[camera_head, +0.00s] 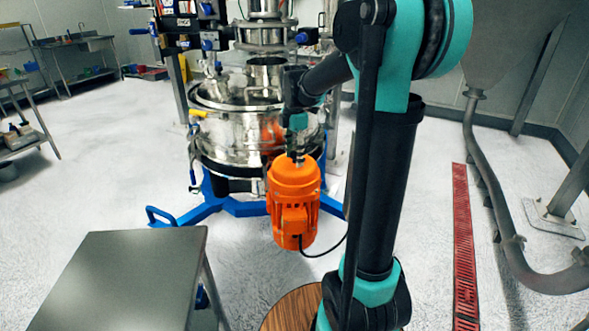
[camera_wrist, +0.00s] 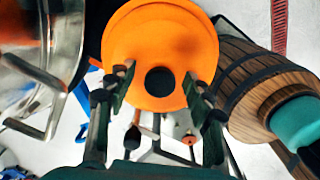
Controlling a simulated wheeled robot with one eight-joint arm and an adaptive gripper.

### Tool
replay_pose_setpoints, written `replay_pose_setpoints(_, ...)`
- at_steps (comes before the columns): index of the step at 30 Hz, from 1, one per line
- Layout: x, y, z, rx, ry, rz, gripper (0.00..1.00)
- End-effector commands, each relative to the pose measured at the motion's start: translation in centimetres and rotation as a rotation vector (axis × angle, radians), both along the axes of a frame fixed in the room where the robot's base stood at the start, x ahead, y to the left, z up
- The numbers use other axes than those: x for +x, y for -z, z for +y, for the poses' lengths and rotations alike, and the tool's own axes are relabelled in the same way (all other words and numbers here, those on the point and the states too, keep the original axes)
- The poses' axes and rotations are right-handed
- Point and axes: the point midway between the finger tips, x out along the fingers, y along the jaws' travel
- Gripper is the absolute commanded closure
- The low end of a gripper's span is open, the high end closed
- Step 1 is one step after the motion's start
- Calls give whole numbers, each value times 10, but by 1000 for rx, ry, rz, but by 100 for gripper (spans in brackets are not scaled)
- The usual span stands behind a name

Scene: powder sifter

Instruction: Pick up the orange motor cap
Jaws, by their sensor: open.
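The orange motor cap (camera_head: 294,172) is the rounded top of the upright orange motor (camera_head: 293,215), beside the steel sifter. In the wrist view the cap (camera_wrist: 160,35) is a large orange disc with a dark round spot (camera_wrist: 160,81) near its lower edge. My gripper (camera_head: 296,157) points down at the cap's top in the head view. In the wrist view its fingers (camera_wrist: 158,82) are spread, with one tip on each side of the dark spot. Nothing is held between them. I cannot tell whether the tips touch the cap.
The shiny sifter (camera_head: 235,125) on blue legs stands behind and left of the motor. A steel table (camera_head: 125,285) is at front left. A wooden barrel (camera_head: 290,311) stands below my arm. A black cable (camera_head: 328,249) hangs from the motor. Open floor (camera_head: 95,170) lies left.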

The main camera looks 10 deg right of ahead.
Motion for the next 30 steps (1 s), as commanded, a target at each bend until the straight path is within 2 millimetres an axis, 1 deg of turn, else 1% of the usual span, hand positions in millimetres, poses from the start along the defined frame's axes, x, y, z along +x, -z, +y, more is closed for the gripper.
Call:
replay_pose_setpoints(3,0,0,0,0,0,0,48)
replay_pose_setpoints(15,0,0,0,0,0,0,98)
replay_pose_setpoints(16,0,0,0,0,0,0,100)
replay_pose_setpoints(30,0,-1,0,0,0,0,100)
